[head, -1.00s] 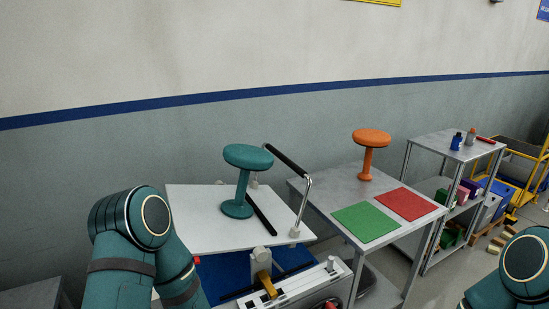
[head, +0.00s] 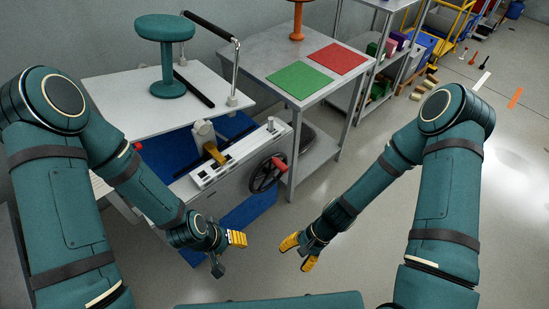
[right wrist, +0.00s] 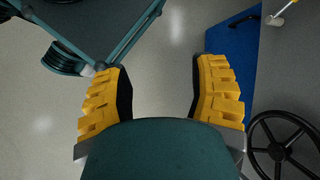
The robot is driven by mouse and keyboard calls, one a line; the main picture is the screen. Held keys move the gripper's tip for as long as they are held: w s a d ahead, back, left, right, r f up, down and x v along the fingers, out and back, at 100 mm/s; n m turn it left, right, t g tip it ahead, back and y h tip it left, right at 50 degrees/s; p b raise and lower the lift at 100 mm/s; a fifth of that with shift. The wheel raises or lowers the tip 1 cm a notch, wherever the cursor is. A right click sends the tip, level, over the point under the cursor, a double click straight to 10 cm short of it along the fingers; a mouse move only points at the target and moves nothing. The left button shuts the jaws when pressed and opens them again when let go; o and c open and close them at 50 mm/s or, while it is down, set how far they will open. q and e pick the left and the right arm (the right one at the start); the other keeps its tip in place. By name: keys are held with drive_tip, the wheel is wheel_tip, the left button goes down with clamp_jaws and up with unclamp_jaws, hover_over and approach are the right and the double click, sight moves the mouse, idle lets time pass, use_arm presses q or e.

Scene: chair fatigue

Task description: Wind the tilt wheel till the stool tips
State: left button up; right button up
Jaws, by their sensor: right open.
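The tilt wheel (head: 268,174) is a black spoked handwheel with a red handle (head: 279,163), on the side of a grey machine. Part of the wheel shows at the lower right of the right wrist view (right wrist: 285,146). The teal stool (head: 166,30) stands upright on the machine's white board (head: 125,97). My right gripper (head: 298,252) is open and empty, below and right of the wheel in the head view, apart from it. Its yellow finger pads are spread wide in the right wrist view (right wrist: 161,88). My left gripper (head: 228,253) is open and empty, lower left of the wheel.
A black-gripped rail (head: 235,70) rises at the board's right edge. A grey table (head: 258,48) with green (head: 299,79) and red (head: 337,58) mats and an orange stool (head: 298,20) stands behind the wheel. A blue mat (head: 248,210) lies under the machine.

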drive_tip(key=w+a+m+y, duration=0.3)
drive_tip(key=m+y, duration=0.1)
drive_tip(key=m, duration=0.1)
drive_tip(key=m+t, duration=1.5)
drive_tip(key=t, duration=0.2)
approach(277, 162)
drive_tip(key=shift+n, duration=0.3)
drive_tip(key=x, duration=0.3)
drive_tip(key=f+b+x, duration=0.1)
drive_tip(key=x, duration=0.3)
drive_tip(key=b+x, duration=0.1)
drive_tip(key=x, duration=0.2)
drive_tip(key=shift+w+f, duration=0.15)
drive_tip(key=shift+w, duration=0.3)
drive_tip(key=shift+c, duration=0.4)
clamp_jaws()
